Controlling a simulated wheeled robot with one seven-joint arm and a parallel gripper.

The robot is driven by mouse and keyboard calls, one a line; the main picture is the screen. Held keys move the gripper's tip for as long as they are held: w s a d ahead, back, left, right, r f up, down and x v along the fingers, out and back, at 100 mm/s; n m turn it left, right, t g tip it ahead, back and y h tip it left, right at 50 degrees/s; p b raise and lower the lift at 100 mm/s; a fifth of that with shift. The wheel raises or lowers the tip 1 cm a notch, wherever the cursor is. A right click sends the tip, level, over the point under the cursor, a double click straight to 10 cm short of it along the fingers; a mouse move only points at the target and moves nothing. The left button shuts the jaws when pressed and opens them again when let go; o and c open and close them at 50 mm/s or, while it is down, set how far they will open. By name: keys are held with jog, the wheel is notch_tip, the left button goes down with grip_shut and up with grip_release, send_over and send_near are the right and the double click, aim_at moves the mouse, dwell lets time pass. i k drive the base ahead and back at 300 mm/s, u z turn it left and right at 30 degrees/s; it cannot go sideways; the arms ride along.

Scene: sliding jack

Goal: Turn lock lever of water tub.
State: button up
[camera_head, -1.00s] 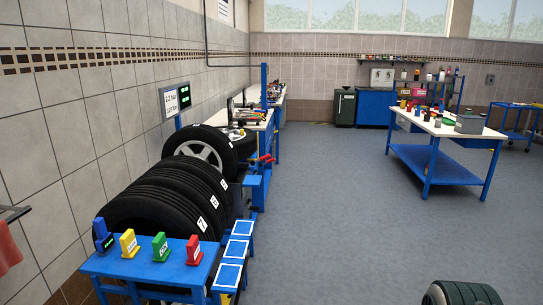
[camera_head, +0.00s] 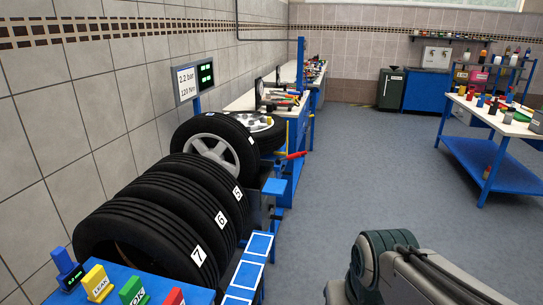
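A red lever (camera_head: 296,155) sticks out to the right from blue metalwork beside the wheel with the silver rim (camera_head: 207,146). I cannot tell whether it is the lock lever. Blue parts (camera_head: 275,187) sit just below it, and part of the mechanism is hidden behind the tyres. I cannot make out a water tub for certain. My arm shows at the bottom right, well apart from the red lever. My gripper's fingers do not show.
Tyres numbered 5, 6 and 7 (camera_head: 145,232) stand in a row along the left wall. Coloured label blocks (camera_head: 97,283) stand on a blue surface in front. A white-topped workbench (camera_head: 470,106) is at right. The grey floor (camera_head: 365,180) between is clear.

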aim_at(278, 161)
jog(key=z, duration=0.2)
jog(key=i, duration=0.45)
jog(key=z, duration=0.55)
jog(key=i, duration=1.6)
jog(key=u, duration=0.85)
jog(key=i, duration=0.9)
jog(key=u, duration=0.6)
